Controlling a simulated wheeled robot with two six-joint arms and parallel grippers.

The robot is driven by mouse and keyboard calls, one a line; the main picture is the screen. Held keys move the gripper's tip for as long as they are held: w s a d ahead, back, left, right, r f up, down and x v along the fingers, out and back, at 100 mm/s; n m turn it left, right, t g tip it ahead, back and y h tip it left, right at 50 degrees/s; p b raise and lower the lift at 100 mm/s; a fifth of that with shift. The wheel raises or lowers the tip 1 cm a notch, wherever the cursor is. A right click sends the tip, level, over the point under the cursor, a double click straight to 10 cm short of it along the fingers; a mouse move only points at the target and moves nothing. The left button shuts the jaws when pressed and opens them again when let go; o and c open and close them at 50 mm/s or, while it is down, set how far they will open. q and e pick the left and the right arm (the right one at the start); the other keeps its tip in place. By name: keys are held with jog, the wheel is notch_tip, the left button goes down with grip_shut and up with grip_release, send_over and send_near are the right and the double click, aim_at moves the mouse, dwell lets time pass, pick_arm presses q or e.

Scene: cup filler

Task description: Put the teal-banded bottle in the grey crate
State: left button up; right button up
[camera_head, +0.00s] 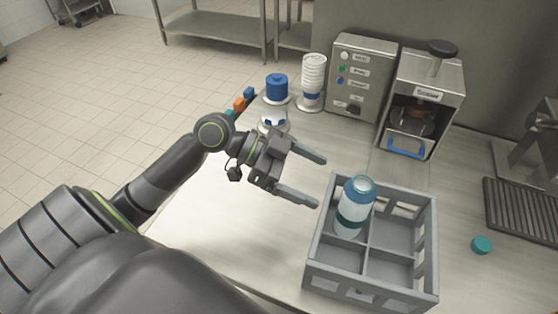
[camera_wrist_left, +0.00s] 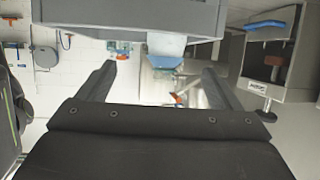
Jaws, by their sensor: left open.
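The teal-banded bottle (camera_head: 353,208), white with a blue cap and a teal band, stands in the back left compartment of the grey crate (camera_head: 322,258), leaning slightly if at all. The crate has four compartments and sits on the counter. My left gripper (camera_head: 322,182) is open and empty, just left of the crate and bottle, its fingers pointing right towards them. In the left wrist view my open fingers (camera_wrist_left: 160,85) show with nothing between them that I can see held; a grey edge, which may be the crate, crosses the top. My right gripper is not in view.
A teal cap (camera_head: 481,244) lies on the counter right of the crate. Behind stand a control box (camera_head: 361,75), a press machine (camera_head: 421,105), a stack of white cups (camera_head: 313,80) and a blue container (camera_head: 277,87). A dark grate (camera_head: 520,215) lies at the right.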

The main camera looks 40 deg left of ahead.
pick_arm(q)
jog(key=v, duration=0.6)
dwell(0.3)
jog(key=shift+r, duration=0.1)
dwell(0.5)
